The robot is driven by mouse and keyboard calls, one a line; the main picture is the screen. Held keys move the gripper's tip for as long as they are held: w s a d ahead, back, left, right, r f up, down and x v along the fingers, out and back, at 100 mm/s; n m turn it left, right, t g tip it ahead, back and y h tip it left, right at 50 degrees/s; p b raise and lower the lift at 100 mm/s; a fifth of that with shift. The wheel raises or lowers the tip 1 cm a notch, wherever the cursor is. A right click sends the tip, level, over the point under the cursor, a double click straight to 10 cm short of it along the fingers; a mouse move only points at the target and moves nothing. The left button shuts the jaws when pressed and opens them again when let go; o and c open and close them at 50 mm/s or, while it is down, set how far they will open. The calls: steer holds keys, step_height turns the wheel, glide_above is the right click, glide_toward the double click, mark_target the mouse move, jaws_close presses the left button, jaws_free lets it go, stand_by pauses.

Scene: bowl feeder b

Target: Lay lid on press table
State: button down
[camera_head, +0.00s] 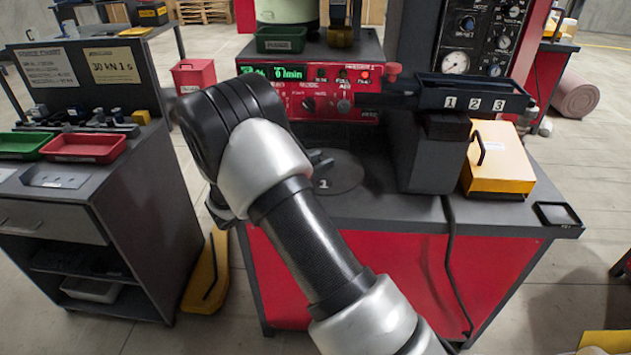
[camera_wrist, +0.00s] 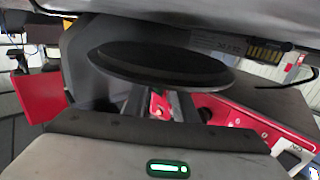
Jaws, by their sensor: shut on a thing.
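In the wrist view a dark round disc, which looks like the lid (camera_wrist: 160,62), is seen nearly edge-on just beyond my gripper (camera_wrist: 160,104). The grey fingers meet below the disc and are shut on it; a small red piece shows between them, and the exact grip is partly hidden. In the head view my arm covers the gripper and the lid. A grey bench with a "30 kN 1 s" sign (camera_head: 113,66) stands at the left; I cannot tell for sure that it is the press table (camera_head: 75,205).
A red-fronted station (camera_head: 380,265) carries a flat disc marked 1 (camera_head: 345,178), a control panel (camera_head: 310,92), a numbered tray (camera_head: 474,97) and a yellow box (camera_head: 500,165). Green and red trays (camera_head: 85,147) crowd the bench. A yellow handled piece (camera_head: 207,280) lies in the gap between.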

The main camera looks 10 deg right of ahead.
steer(key=shift+f+b, duration=0.3)
steer(key=shift+f, duration=1.8)
steer(key=shift+f, duration=0.2)
steer(key=c, duration=1.4)
jaws_free()
steer(key=shift+c, duration=0.2)
